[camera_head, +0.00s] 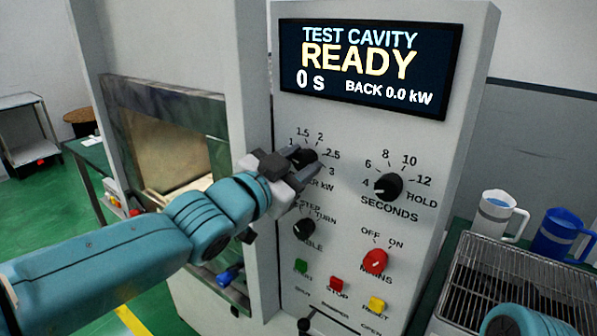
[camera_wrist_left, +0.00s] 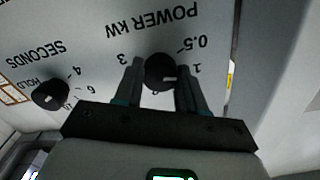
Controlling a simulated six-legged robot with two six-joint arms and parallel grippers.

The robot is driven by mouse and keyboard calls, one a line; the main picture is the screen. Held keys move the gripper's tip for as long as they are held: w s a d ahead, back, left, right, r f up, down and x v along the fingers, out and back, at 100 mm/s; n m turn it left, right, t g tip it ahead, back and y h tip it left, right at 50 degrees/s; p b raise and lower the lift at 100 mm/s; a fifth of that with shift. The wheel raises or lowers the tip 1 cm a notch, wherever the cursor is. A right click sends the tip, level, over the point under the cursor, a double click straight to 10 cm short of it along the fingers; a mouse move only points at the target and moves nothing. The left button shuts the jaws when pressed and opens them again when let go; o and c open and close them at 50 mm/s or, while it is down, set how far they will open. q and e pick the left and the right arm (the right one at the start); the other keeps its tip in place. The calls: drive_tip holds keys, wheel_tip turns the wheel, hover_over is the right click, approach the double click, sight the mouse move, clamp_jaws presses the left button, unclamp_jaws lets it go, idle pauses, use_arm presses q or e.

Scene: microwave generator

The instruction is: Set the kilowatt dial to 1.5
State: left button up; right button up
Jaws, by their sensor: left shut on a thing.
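The kilowatt dial (camera_head: 303,157) is a black round knob on the grey panel, with 1, 1.5, 2, 2.5 and 3 showing around it. My left gripper (camera_head: 291,170) is shut on it and partly covers it. In the left wrist view, which is upside down, the dial (camera_wrist_left: 158,72) sits between the two fingers of my left gripper (camera_wrist_left: 160,84). A white mark on the knob points roughly toward the 1 or just past it; the finger hides part of the scale. My right gripper is not in view.
The seconds dial (camera_head: 388,187) is to the right, the turntable knob (camera_head: 304,228) below, and the red mains knob (camera_head: 375,261) lower right. The display (camera_head: 368,65) reads READY. Two mugs (camera_head: 495,216) and a wire rack (camera_head: 520,285) stand at the right.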

use_arm(q)
drive_tip(key=m+b, duration=0.2)
drive_tip(key=m, duration=0.3)
drive_tip(key=shift+m, duration=0.3)
drive_tip(key=m+b, duration=0.1)
drive_tip(key=m, duration=0.4)
drive_tip(key=shift+m, duration=0.4)
drive_tip(key=o, duration=1.1)
drive_tip(key=shift+d, duration=0.1)
drive_tip(key=shift+s, duration=0.1)
